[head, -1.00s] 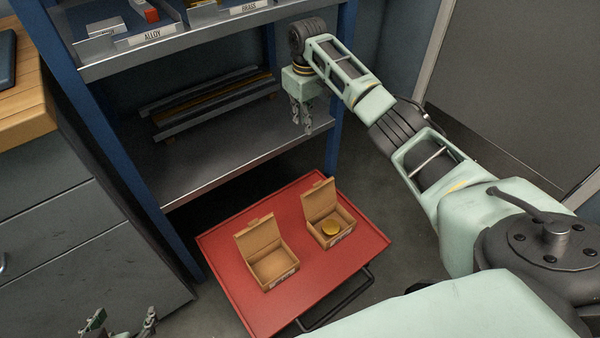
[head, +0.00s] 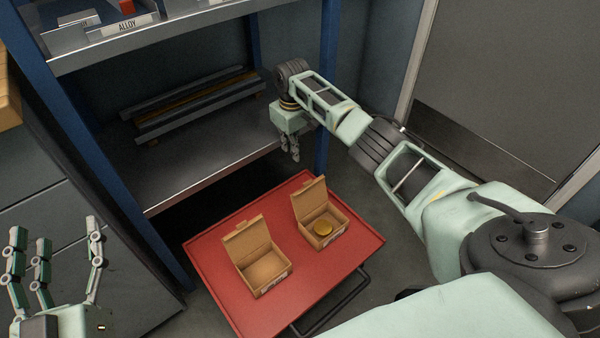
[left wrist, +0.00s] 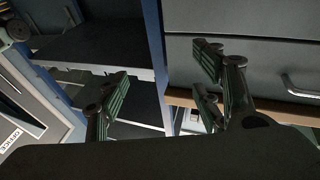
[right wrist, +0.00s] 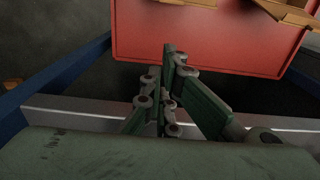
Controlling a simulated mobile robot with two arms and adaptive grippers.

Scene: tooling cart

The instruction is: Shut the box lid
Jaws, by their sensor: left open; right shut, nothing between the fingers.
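Two small cardboard boxes stand on the red cart top (head: 215,262), both with raised lids. The left box (head: 268,280) looks empty, its lid (head: 247,240) tilted up at the back. My left gripper (head: 55,250) is open and empty, raised at the lower left, well left of the cart. My right gripper (head: 290,150) is shut and empty, pointing down by the shelf edge, behind the boxes. The right wrist view shows its closed fingers (right wrist: 170,75) and parts of the boxes at the top right.
A blue-framed shelf (head: 190,185) stands behind the cart, with metal bars (head: 195,100) on it and labelled bins (head: 110,28) above. Grey drawers (head: 40,190) stand at the left. A grey door (head: 520,90) is at the right. Room above the boxes is clear.

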